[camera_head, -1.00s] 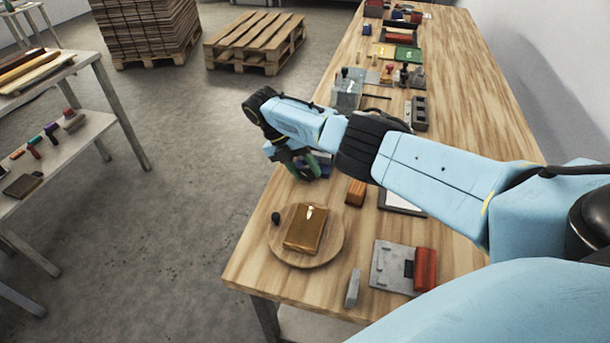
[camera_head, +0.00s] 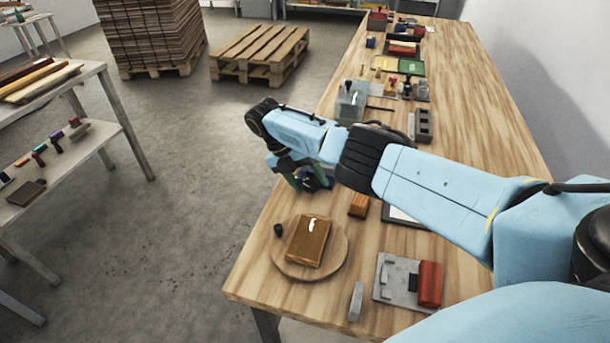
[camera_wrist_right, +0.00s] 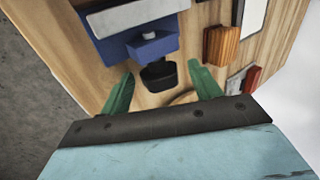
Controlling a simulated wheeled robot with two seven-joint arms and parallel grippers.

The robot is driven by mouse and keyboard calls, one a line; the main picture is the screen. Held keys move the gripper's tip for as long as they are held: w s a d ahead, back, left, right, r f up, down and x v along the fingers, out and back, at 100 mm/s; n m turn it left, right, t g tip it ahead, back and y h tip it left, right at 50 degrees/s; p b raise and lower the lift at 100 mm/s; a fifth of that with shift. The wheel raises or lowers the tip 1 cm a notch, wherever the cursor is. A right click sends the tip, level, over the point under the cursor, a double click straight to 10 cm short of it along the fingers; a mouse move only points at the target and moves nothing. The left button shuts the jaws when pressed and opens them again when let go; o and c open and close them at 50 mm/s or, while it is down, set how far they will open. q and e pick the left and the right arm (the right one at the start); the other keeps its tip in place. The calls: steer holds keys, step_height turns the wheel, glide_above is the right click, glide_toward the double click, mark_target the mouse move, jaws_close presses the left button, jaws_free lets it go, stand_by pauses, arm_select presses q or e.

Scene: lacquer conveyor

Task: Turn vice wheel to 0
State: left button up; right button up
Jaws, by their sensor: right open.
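The vice is a blue body with a pale grey block (camera_wrist_right: 138,14) across it in the right wrist view. A black, cup-shaped part (camera_wrist_right: 158,75), which looks like the vice wheel, sits in front of the blue body (camera_wrist_right: 150,45). No mark or number on it can be read. My right gripper (camera_wrist_right: 162,72) is open, its green fingers on either side of the black part with gaps visible. In the head view my right gripper (camera_head: 304,183) is low at the table's left edge, and it and the arm mostly hide the vice. My left gripper is not in view.
An orange wooden block (camera_head: 359,205) stands right of the gripper. A round wooden board (camera_head: 338,262) with a brown block (camera_head: 307,243) and a small black knob (camera_head: 278,230) lie nearer. A grey plate with a red block (camera_head: 429,284) is at the front right.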

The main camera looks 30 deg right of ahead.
arm_select(q)
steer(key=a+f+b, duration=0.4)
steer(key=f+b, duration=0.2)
steer(key=b, duration=0.1)
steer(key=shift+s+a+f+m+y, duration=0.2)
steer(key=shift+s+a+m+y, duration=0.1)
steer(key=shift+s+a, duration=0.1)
arm_select(e)
steer(key=v, duration=1.1)
steer(key=shift+d+r, duration=0.2)
steer(key=shift+d, duration=0.05)
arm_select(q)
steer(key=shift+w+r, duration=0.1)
arm_select(e)
steer(key=shift+f, duration=0.1)
